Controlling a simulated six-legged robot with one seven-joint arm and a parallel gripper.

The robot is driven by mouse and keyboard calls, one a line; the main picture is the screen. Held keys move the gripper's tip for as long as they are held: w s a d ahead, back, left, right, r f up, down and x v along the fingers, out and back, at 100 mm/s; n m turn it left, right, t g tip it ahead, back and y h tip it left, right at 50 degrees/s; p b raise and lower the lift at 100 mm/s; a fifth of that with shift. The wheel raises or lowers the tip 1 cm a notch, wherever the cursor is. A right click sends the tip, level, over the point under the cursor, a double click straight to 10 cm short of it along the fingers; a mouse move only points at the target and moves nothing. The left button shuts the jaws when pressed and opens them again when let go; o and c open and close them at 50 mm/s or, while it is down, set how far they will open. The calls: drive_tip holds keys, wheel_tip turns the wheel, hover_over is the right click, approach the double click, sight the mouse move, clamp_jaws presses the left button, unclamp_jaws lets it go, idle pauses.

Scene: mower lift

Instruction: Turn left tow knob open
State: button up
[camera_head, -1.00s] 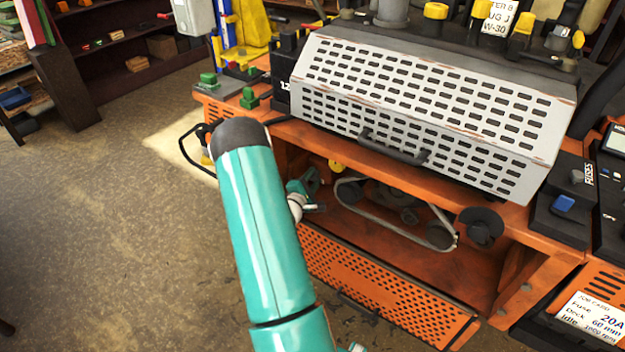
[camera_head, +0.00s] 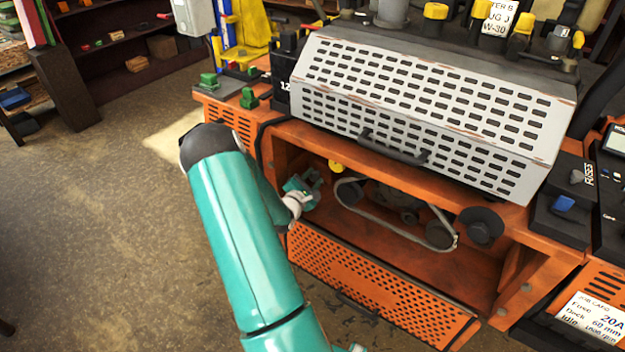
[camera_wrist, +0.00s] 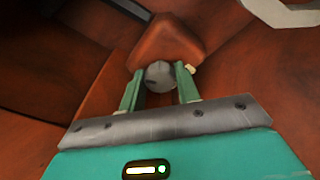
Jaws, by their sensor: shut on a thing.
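In the wrist view, a small grey round knob (camera_wrist: 160,75) sits on an orange-brown block (camera_wrist: 168,42) inside the machine's bay. My gripper (camera_wrist: 159,82) has its two green fingers on either side of the knob and is shut on it. In the head view my gripper (camera_head: 314,178) reaches into the left end of the open orange bay, and the knob itself is hidden there.
The orange mower body (camera_head: 400,265) has its perforated front panel (camera_head: 375,290) hanging low. A belt (camera_head: 395,232) with pulleys lies right of my gripper. A grey slotted cover (camera_head: 430,105) with a black handle (camera_head: 393,147) overhangs the bay. Floor on the left is clear.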

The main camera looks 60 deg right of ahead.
drive_tip(key=shift+w+n+g+y, duration=0.15)
drive_tip(key=shift+n+g+y, duration=0.15)
drive_tip(key=shift+n, duration=1.7)
drive_tip(key=o, duration=1)
drive_tip(key=shift+c, duration=0.2)
drive_tip(key=a+r, duration=0.1)
drive_tip(key=a, duration=1.2)
drive_tip(key=shift+w+a+r, duration=0.2)
drive_tip(key=shift+a+r, duration=0.2)
